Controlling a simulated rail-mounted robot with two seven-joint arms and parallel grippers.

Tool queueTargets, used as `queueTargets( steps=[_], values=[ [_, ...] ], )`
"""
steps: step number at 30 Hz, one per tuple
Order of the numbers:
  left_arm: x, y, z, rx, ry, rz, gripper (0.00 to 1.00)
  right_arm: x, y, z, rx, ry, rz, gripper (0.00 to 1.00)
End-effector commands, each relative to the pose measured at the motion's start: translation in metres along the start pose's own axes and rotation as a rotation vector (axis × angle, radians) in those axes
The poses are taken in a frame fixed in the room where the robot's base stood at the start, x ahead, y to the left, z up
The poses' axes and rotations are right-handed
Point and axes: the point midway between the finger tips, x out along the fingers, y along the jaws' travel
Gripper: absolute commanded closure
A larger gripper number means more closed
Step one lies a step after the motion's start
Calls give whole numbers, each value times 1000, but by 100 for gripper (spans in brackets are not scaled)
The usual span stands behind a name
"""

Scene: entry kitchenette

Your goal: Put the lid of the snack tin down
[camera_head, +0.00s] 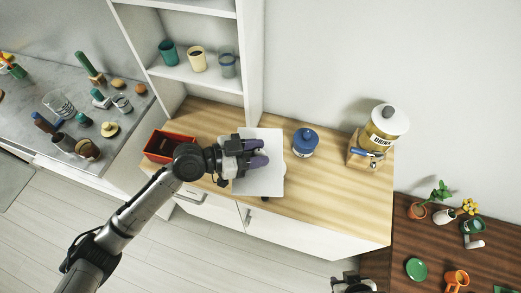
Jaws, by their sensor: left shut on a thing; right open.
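My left gripper (262,152), with purple fingertips, is shut above the wooden counter. A flat white square piece (266,182), which looks like the snack tin's lid, lies directly beneath the fingers and seems held by them. The grip point is covered by the fingers. A pale rounded edge shows just right of the white piece and a small dark bit below it; I cannot tell what they belong to. I cannot make out the snack tin itself for certain. My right gripper (353,284) is open and empty at the bottom edge, partly cut off.
A red box (158,155) stands left on the counter (331,185). A white shelf unit (196,77) rises behind.

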Motion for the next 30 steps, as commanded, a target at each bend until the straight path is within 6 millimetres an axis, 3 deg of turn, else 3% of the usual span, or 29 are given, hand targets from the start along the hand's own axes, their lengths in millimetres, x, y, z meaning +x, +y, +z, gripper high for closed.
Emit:
queueTargets(
  steps=[15, 22, 26, 30],
  values=[
    [-19, 0, 3, 46, 2, 227, 99, 0, -3, -1, 8, 1, -7, 57],
    [-21, 1, 4, 49, 3, 234, 99, 0, -3, -1, 9, 1, -7, 57],
    [-18, -6, 14, 29, 4, 156, 99, 0, -3, -1, 9, 2, -7, 57],
    [-32, -27, -16, 11, 10, 8, 99, 0, -2, 0, 7, 1, -5, 57]
  ],
)
